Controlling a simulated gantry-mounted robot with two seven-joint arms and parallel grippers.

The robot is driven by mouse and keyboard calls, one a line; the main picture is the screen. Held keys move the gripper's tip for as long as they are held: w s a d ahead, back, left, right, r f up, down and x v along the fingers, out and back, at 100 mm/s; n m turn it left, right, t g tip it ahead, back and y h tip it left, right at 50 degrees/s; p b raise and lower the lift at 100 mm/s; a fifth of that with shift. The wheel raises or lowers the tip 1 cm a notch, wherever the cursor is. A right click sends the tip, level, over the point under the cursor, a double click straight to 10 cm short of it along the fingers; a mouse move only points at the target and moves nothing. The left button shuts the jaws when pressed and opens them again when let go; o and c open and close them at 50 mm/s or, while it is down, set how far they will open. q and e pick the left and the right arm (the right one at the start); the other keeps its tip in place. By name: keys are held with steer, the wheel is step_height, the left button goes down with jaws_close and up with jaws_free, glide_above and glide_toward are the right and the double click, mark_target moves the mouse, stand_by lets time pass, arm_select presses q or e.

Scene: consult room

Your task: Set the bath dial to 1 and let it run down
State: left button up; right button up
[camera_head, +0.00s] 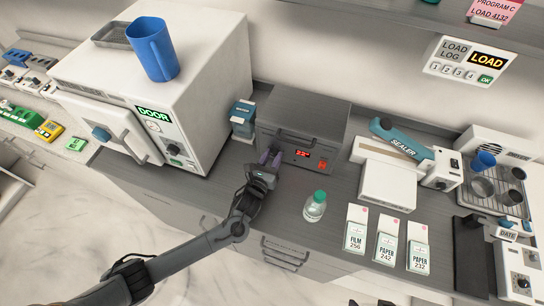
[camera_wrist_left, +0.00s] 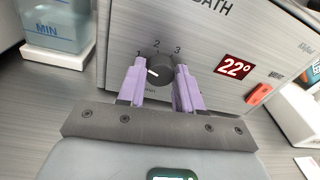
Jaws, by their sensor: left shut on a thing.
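The bath (camera_head: 312,120) is a grey metal box on the counter, with a red display reading 22°. Its dial (camera_wrist_left: 160,69) is a dark round knob marked 1, 2 and 3, with a white pointer mark at its left side, roughly toward the 1; the exact setting is hard to tell. My left gripper (camera_wrist_left: 160,85) has its purple fingers on either side of the dial and is shut on it. In the head view this gripper (camera_head: 272,160) is at the bath's front left and hides the dial. My right gripper is not in view.
The sealer (camera_head: 388,188) and several pouch boxes (camera_head: 387,240) are to the right. The white autoclave (camera_head: 195,75) with a blue cup (camera_head: 152,48) is left.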

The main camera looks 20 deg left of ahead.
arm_select(q)
steer(key=o, duration=0.8)
steer(key=shift+c, duration=0.2)
steer(key=shift+s, duration=0.1)
steer(key=s, duration=1)
steer(key=shift+s+a+r+p, duration=0.2)
steer(key=shift+s+r+p, duration=0.1)
steer(key=shift+r+p, duration=0.05)
